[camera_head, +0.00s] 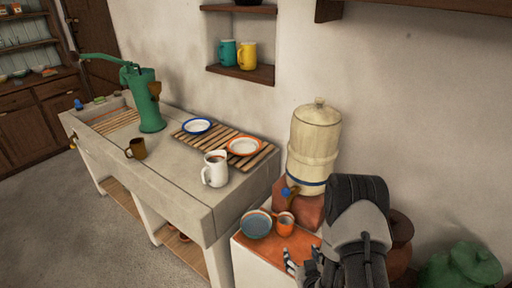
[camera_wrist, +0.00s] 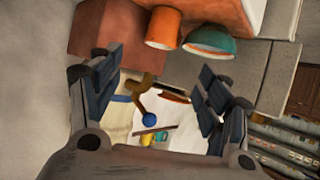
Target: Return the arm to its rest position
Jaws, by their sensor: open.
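My gripper (camera_head: 298,262) is at the bottom of the head view, in front of the small orange-topped stand and close to the orange cup (camera_head: 285,223). In the wrist view my gripper (camera_wrist: 160,78) shows two dark fingers spread wide apart with nothing held between them. A tap with a blue knob (camera_wrist: 148,119) shows in the gap between the fingers, and how far off it is I cannot tell. My forearm covers part of the stand.
A cream water dispenser (camera_head: 314,145) stands behind the cup and the bowl (camera_head: 257,224). The stone sink counter (camera_head: 190,195) at left holds a white jug (camera_head: 215,169), a brown mug (camera_head: 136,149) and plates on a slatted rack.

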